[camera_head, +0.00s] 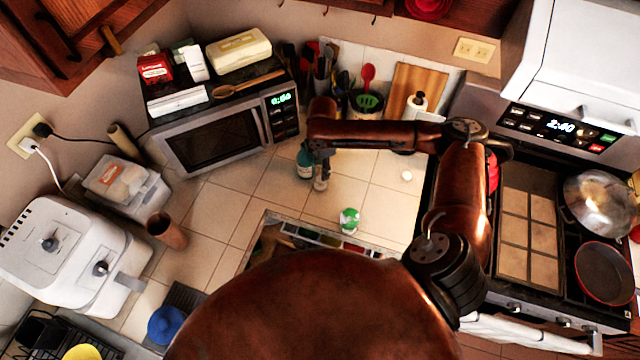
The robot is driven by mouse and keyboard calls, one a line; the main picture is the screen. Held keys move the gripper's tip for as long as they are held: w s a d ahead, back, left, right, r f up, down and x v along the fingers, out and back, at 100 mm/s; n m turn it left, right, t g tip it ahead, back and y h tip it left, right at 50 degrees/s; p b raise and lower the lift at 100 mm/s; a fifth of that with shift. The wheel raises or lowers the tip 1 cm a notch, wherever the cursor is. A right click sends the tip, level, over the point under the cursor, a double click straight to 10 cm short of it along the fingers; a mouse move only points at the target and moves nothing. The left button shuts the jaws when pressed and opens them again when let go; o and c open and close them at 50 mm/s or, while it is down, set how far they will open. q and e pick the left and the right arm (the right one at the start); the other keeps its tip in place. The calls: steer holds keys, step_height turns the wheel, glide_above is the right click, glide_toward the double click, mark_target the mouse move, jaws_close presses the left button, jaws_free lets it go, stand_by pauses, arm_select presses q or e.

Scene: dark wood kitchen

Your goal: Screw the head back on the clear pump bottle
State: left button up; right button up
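My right arm reaches over the counter from the lower right, and its gripper (321,172) points down at the middle of the tiles, in front of the microwave. Its fingers are too small and dark to tell whether they are open or shut. A dark green bottle (305,161) with a pale label stands just left of the gripper, partly hidden by it. A small pale object (320,185) shows right below the fingers; I cannot tell whether it is held. A white and green container (349,220) stands nearer me. I cannot tell which item is the clear pump bottle or its head. My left gripper is not in view.
The microwave (210,139) stands behind, left of the gripper. A small white round item (407,175) lies to the right. A black-topped white bottle (417,103) stands near the cutting board (418,85). The stove (530,235) is right.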

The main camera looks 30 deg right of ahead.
mark_target(320, 179)
steer(key=f, duration=0.3)
steer(key=shift+w+f, duration=0.25)
steer(key=shift+s+f+p, duration=0.3)
steer(key=shift+f, duration=0.75)
steer(key=shift+w+a+f, duration=0.1)
steer(key=shift+w, duration=0.15)
steer(key=shift+s, duration=0.15)
steer(key=shift+f, duration=0.45)
step_height(320, 179, down, 4)
steer(key=shift+a+r+p, duration=0.1)
steer(key=shift+r+p, duration=0.1)
steer(key=shift+p, duration=0.35)
steer(key=shift+f, duration=0.25)
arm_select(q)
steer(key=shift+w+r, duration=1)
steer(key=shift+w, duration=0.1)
